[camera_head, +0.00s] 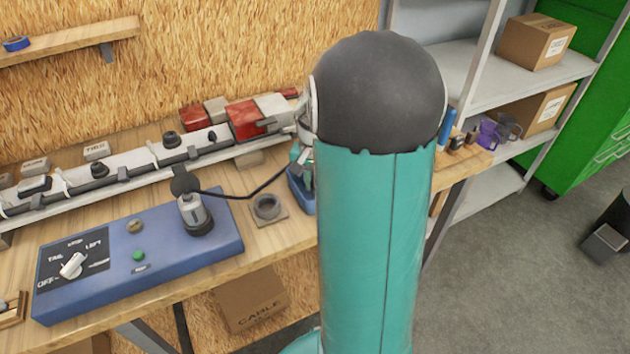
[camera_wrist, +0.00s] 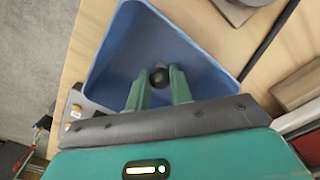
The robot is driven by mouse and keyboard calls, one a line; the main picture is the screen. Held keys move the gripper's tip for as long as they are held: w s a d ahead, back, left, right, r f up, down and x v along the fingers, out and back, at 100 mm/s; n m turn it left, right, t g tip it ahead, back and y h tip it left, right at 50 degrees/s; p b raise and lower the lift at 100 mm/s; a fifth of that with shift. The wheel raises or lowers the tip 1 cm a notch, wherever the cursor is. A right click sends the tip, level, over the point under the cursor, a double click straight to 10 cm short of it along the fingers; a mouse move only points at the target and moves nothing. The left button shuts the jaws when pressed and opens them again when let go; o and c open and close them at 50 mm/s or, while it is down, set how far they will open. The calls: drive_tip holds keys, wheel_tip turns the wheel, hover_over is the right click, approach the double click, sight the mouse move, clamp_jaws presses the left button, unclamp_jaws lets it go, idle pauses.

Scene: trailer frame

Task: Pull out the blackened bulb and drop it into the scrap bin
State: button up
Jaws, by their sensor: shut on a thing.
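My gripper (camera_wrist: 160,84) is shut on the blackened bulb (camera_wrist: 159,75), a small dark round thing between the two green fingers in the wrist view. Both are over the open mouth of the blue scrap bin (camera_wrist: 112,48), whose slanted walls surround them in the picture. How far the bulb is above the bin floor is hard to tell. In the head view the bin (camera_head: 301,196) shows only partly on the bench, left of my arm, and my gripper and the bulb are mostly hidden.
A blue switch box (camera_head: 110,285) with a knob and a grey socket piece (camera_head: 195,214) stands at the bench front. The light bar (camera_head: 110,170) with red lenses (camera_head: 245,118) lies behind. A black cable runs toward the bin. Small cups (camera_head: 490,133) stand right of my arm.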

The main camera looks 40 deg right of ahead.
drive_tip(key=o, duration=1.2)
drive_tip(key=shift+r, duration=3.55)
